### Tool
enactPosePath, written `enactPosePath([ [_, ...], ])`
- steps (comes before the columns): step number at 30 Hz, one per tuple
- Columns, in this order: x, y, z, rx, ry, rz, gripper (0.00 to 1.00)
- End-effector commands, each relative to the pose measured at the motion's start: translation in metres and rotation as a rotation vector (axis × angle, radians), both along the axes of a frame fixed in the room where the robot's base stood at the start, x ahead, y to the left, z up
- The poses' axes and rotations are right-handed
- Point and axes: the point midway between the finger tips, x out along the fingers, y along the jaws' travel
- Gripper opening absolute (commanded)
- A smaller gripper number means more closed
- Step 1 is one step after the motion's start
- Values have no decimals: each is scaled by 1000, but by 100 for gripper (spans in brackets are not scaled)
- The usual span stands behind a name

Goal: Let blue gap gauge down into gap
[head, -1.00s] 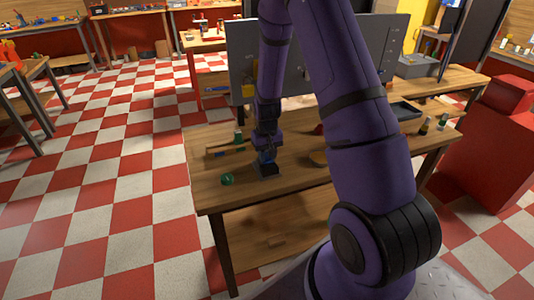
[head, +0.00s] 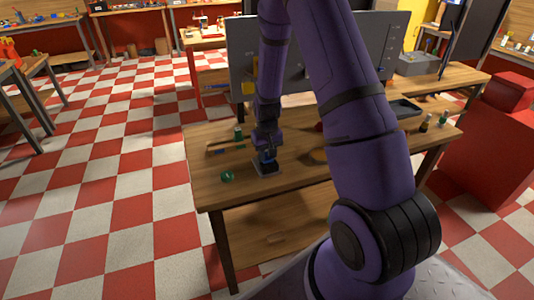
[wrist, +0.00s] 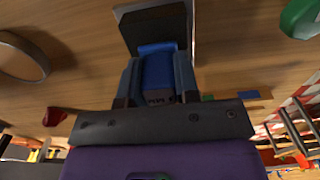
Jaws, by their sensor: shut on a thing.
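The blue gap gauge (wrist: 158,68) is held between the two fingers of my gripper (wrist: 158,80) in the wrist view. In the head view my gripper (head: 266,157) points down over a small dark block on a grey base (head: 267,169) on the wooden table. The dark block (wrist: 152,24) also shows in the wrist view, right at the gauge's far end. Whether the gauge's tip is in the gap or only above it I cannot tell; the gap itself is hidden.
A green round thing (head: 227,176) lies left of the block on the table (head: 215,195). It also shows in the wrist view (wrist: 302,18). A dark ring (wrist: 22,58) lies on the other side. A dark tray (head: 404,108) and small bottles are at the table's right.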

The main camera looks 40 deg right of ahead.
Motion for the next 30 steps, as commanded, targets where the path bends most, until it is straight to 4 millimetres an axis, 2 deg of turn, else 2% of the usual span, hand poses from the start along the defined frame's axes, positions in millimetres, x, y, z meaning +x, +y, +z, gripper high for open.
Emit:
enactPosePath([
  [7, 0, 0, 0, 0, 0, 0, 5],
  [8, 0, 0, 0, 0, 0, 0, 34],
  [11, 0, 0, 0, 0, 0, 0, 57],
  [12, 0, 0, 0, 0, 0, 0, 59],
  [23, 0, 0, 6, 0, -1, 0, 59],
  [30, 1, 0, 41, -1, -4, 0, 59],
])
